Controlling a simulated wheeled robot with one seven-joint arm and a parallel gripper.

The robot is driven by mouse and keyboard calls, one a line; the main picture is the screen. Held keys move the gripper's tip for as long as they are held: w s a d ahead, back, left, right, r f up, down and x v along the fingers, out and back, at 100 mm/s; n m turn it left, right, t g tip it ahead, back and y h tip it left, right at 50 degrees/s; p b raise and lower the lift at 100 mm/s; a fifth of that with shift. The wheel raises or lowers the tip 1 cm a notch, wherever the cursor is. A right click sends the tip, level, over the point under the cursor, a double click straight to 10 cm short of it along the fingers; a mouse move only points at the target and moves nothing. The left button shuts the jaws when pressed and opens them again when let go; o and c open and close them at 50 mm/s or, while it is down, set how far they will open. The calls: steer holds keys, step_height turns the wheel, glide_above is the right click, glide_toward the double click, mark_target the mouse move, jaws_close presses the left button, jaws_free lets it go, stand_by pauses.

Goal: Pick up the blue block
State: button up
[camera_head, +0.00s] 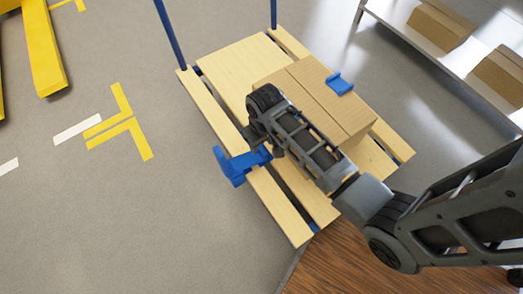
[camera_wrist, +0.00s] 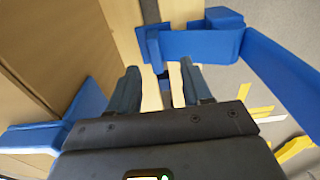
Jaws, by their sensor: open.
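A second blue piece (camera_head: 236,165) shows at the left edge of the pallet, by the end of my arm. In the wrist view one blue angled piece (camera_wrist: 200,44) lies beyond my fingertips at upper right, and another (camera_wrist: 85,112) lies to the left. I cannot tell surely which matches which. My gripper (camera_wrist: 160,70) is open, with a clear gap and nothing held between its fingers. In the head view my arm mostly hides the gripper.
The cardboard box (camera_head: 310,92) stands on a slatted wooden pallet (camera_head: 232,67) with blue posts (camera_head: 168,33). It also fills the left of the wrist view (camera_wrist: 35,50). A shelf (camera_head: 405,32) with cardboard boxes is at upper right. Grey floor with yellow tape (camera_head: 125,130) is open at left.

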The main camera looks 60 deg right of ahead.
mark_target(262, 149)
steer(key=shift+w+d+f+g+b, duration=0.35)
steer(key=shift+w+d+g, duration=0.05)
steer(key=shift+w, duration=0.1)
steer(key=f+b, duration=0.1)
steer(key=f, duration=0.1)
steer(key=f+b, duration=0.1)
steer(key=f, duration=0.2)
steer(key=f+b, duration=0.2)
steer(key=shift+s+d+f, duration=0.1)
steer(key=shift+d+f, duration=0.15)
steer(key=shift+c, duration=0.3)
jaws_close()
